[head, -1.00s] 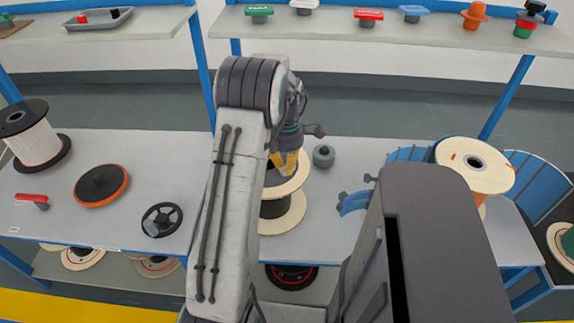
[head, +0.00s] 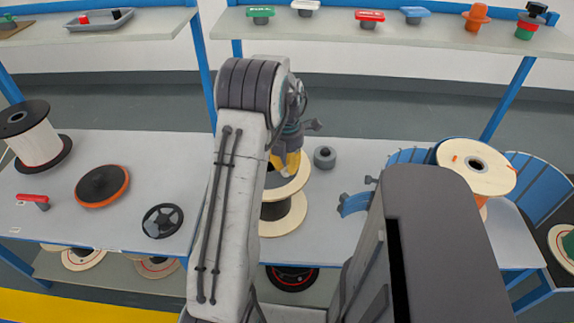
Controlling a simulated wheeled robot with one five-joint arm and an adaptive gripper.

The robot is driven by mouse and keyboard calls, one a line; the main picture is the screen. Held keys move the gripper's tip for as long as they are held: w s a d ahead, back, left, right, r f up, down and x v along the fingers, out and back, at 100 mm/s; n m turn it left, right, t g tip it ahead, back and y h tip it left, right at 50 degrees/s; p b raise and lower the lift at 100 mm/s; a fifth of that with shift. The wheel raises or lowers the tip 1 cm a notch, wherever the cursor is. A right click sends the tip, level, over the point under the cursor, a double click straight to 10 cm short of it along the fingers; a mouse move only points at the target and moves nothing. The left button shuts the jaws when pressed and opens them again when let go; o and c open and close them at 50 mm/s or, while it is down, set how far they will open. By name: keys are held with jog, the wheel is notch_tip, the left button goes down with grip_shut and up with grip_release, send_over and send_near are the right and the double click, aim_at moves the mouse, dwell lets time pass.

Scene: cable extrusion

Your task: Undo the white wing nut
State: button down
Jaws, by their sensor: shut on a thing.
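My gripper (head: 286,166), with yellow fingers, points down at the top of a wooden spool (head: 292,220) wound with dark cable on the table. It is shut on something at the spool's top. My arm and fingers hide what it holds, and I cannot tell whether it is a wing nut. A white, flat-topped piece on a dark stub (head: 305,8), possibly a wing nut, stands on the upper shelf, partly cut off by the frame's top edge.
A grey cylinder (head: 324,158) stands just right of the gripper. A black handwheel (head: 162,220), an orange-rimmed disc (head: 102,185) and a red-handled piece (head: 33,198) lie to the left. A large spool (head: 477,165) stands at the right. The shelf (head: 400,32) runs behind.

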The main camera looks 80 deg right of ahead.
jog(key=shift+a+f, duration=0.1)
jog(key=c, duration=1.2)
grip_release()
jog(key=shift+o, duration=0.2)
notch_tip(320, 180, up, 12)
